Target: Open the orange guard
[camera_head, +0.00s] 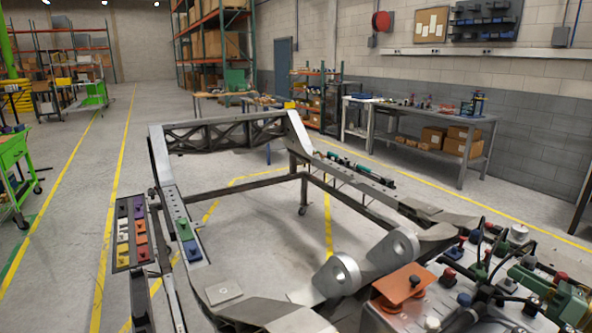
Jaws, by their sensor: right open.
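The orange guard (396,288) is a flat orange plate with a dark knob on top. It lies over the left part of a grey box (382,318) at the lower right, and looks nearly level. What is under it is hidden. My left gripper is not in view.
Several red, blue, green and black fittings with loose cables crowd the box right of the guard. Grey ring brackets (338,277) stand close to its left. The chassis frame (222,192) fills the middle. A tray (122,262) of coloured blocks lies left.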

